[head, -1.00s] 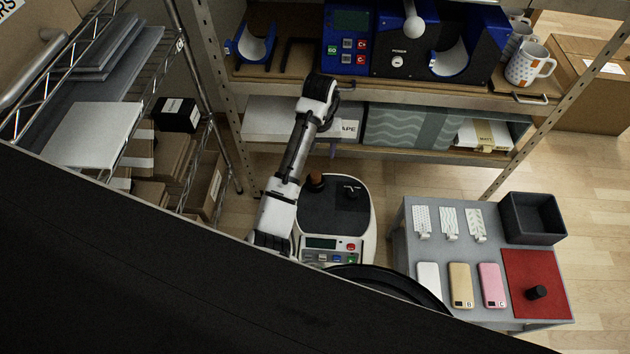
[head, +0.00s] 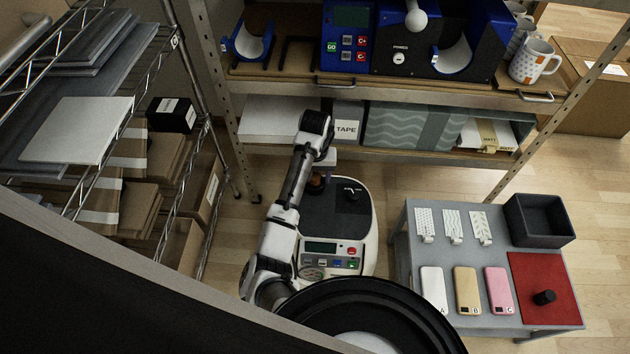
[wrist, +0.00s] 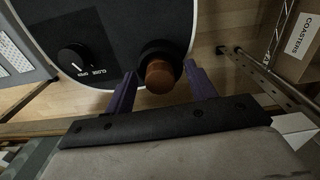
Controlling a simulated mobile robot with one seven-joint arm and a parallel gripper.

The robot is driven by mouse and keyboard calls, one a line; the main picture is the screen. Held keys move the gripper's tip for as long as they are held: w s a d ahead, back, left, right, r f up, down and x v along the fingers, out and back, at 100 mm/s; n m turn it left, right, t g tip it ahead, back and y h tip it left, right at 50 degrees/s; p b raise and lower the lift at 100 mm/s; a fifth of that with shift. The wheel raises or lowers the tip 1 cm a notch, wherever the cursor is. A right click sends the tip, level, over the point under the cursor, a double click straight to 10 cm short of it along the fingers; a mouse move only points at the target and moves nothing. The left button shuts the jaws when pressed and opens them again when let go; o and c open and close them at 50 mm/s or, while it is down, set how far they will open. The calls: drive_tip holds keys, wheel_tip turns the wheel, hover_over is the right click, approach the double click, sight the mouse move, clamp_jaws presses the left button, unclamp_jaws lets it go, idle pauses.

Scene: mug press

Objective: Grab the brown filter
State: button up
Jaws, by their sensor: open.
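The brown filter (wrist: 159,78) is a short brown cylinder. It sits at a round black fitting (wrist: 160,50) on the machine's dark top. In the head view the filter (head: 317,184) shows only in part below my arm. My gripper (wrist: 160,72) is open, with one purple finger on each side of the filter. I cannot tell whether either finger touches it. In the head view my gripper (head: 322,171) is just over the filter's end of the machine (head: 363,225).
A black knob (wrist: 73,59) marked close and open stands on the machine top beside the filter. A shelf with a box labelled tape (head: 346,129) is behind my gripper. A grey table (head: 450,262) with phones stands to the right.

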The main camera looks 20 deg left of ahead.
drive_tip(key=c, duration=1.1)
drive_tip(key=shift+r, duration=0.1)
